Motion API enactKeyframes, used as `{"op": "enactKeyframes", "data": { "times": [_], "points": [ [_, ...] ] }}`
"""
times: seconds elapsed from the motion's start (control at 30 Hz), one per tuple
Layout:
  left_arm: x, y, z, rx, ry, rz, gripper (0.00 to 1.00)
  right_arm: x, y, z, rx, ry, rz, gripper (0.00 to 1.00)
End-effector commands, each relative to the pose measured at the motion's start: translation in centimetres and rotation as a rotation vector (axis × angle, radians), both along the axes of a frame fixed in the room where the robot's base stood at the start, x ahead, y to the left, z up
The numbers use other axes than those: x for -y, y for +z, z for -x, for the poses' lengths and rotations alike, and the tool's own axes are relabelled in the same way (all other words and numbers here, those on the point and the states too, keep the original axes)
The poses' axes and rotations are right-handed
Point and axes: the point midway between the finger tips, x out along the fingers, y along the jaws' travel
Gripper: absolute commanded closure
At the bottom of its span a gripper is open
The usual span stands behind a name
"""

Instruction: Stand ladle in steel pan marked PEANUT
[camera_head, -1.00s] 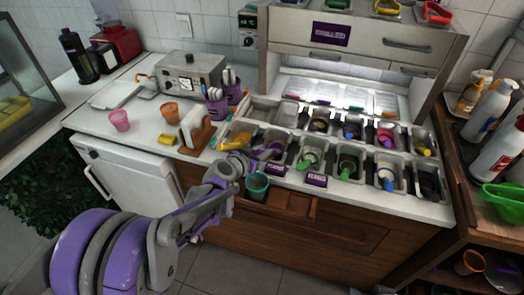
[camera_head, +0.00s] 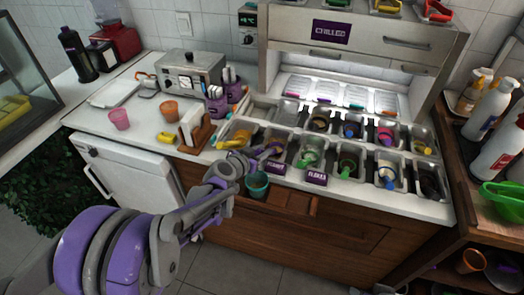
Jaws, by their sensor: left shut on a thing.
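My left gripper (camera_head: 256,155) is at the front left of the topping pans, low over the front row. It is shut on a slim thing, most likely the ladle, at the edge of a steel pan (camera_head: 281,135). The ladle's bowl is hidden, and I cannot tell whether it touches the pan. A dark purple label card (camera_head: 278,167) stands in front of that pan; its word is too small to read. No label reading PEANUT is legible. My right gripper is not in view.
Several steel pans with coloured handles fill the counter. A card marked FLAKES (camera_head: 317,177) stands at the front edge. A teal cup (camera_head: 257,184) is below the gripper, by an open drawer (camera_head: 290,203). A napkin holder (camera_head: 196,130) stands to the left.

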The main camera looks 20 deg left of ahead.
Motion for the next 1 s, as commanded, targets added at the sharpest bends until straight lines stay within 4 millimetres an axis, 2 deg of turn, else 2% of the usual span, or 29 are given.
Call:
{"op": "enactKeyframes", "data": {
  "times": [0.17,0.2,0.4,0.6,0.73,0.77,1.0],
  "points": [
    [0.0,-0.01,-0.01,0.0,0.0,0.0,1.0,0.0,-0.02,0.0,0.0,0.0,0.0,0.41],
    [0.0,-0.01,-0.01,0.0,0.0,0.0,0.67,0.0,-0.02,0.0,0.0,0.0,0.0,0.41],
    [0.0,-0.01,-0.01,0.0,0.0,0.0,0.33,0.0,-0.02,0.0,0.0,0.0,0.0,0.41],
    [0.0,-0.01,-0.01,0.0,0.0,0.0,0.33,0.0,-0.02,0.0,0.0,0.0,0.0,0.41],
    [0.0,-0.02,0.0,0.0,0.0,0.0,0.1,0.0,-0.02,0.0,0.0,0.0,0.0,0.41],
    [0.0,-0.02,0.0,0.0,0.0,0.0,0.08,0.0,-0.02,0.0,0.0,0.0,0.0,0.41],
    [0.0,-0.01,-0.01,0.0,0.0,0.0,0.08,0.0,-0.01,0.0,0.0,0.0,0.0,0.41]
  ]
}}
